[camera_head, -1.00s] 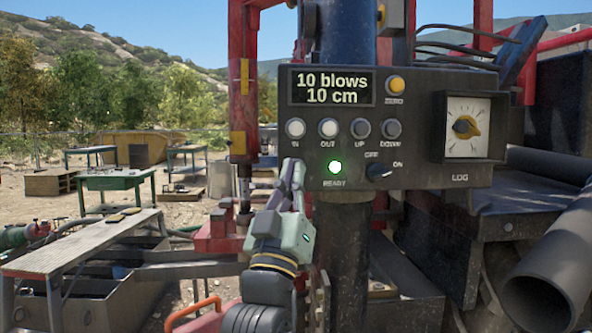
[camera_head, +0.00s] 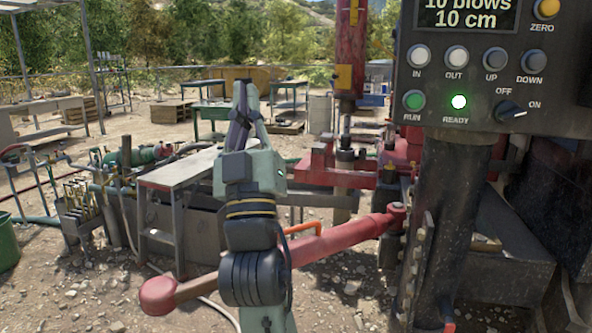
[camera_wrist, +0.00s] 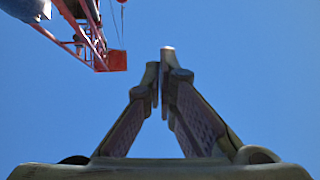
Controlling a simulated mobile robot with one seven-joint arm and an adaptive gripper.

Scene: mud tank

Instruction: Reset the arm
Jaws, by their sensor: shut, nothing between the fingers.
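My gripper (camera_head: 242,92) points upward in the head view, left of the control panel and clear of it. In the wrist view my gripper (camera_wrist: 160,68) has its two fingers together at the tips against blue sky, with nothing between them. The control panel (camera_head: 410,128) hangs at the upper right, with its top cut off by the picture edge. Its display (camera_head: 468,14) reads "10 blows 10 cm". The READY light (camera_head: 459,102) is lit green.
A red lever arm (camera_head: 340,240) with a rounded end crosses behind my arm. A dark column (camera_head: 440,210) stands below the panel. A grey-topped table (camera_head: 185,168) stands behind my gripper to the left. A red mast (camera_wrist: 95,45) shows upper left in the wrist view.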

